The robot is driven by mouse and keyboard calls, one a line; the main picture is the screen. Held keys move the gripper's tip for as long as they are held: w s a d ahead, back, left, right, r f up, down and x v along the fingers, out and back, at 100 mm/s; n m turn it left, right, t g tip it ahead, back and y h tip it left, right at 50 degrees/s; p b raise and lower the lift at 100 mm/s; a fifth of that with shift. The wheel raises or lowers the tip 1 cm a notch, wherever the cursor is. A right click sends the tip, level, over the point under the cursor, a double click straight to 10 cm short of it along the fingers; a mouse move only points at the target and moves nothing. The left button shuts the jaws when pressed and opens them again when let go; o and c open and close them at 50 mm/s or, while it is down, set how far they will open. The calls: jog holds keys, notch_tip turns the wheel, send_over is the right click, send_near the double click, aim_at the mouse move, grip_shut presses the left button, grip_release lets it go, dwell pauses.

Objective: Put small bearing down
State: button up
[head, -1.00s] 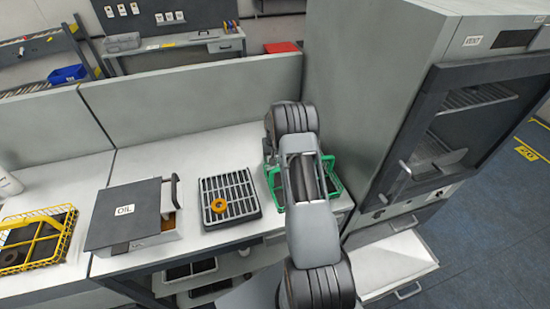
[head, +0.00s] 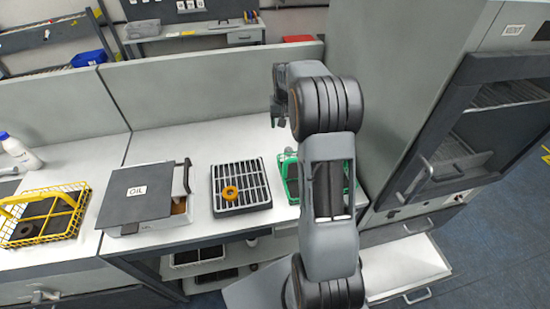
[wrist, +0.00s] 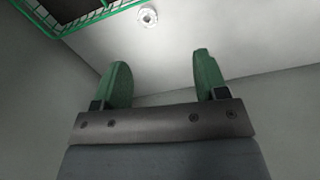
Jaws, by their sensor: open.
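A small silver ring, which looks like the small bearing (wrist: 148,16), lies on the white table top in the wrist view, just outside the green wire basket (wrist: 62,30). My gripper (wrist: 157,80) is open, its two green fingers apart with nothing between them. The ring is beyond the fingertips, apart from them. In the head view my gripper (head: 279,112) is small and partly hidden by my arm, above the back of the table.
A black grid rack (head: 243,205) carries an orange ring (head: 230,193). Left of it stands the box marked OIL (head: 140,188), then a yellow basket (head: 75,208) with a dark ring inside. A grey cabinet (head: 400,90) stands close on the right, and a low partition runs behind.

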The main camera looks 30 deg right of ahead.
jog(key=s+a+r+n+t, duration=0.3)
jog(key=s+a+r, duration=0.7)
jog(key=s+a, duration=0.4)
jog(key=shift+s+r, duration=0.15)
jog(key=shift+s, duration=0.55)
jog(key=shift+o, duration=0.2)
jog(key=s+a+f+n+t, duration=0.1)
jog(key=s+a, duration=0.2)
jog(key=s, duration=0.4)
jog(key=shift+s, duration=0.3)
jog(key=shift+o, duration=0.4)
jog(key=shift+s+f, duration=0.25)
jog(key=shift+s, duration=0.05)
jog(key=m+g, duration=0.3)
send_near(289, 150)
notch_tip(289, 150, down, 4)
jog(key=shift+a+r+n+p, duration=0.1)
jog(key=shift+r+n+p, duration=0.15)
jog(key=shift+p, duration=0.35)
jog(key=shift+w+f+p, duration=0.2)
jog(key=shift+f+p, duration=0.2)
jog(key=shift+f, duration=0.5)
jog(key=shift+w+f+p, duration=0.15)
jog(key=shift+f+p, duration=0.2)
jog(key=shift+f, duration=0.5)
jog(key=shift+w+f+p, duration=0.2)
jog(key=shift+f+p, duration=0.2)
jog(key=shift+f, duration=0.5)
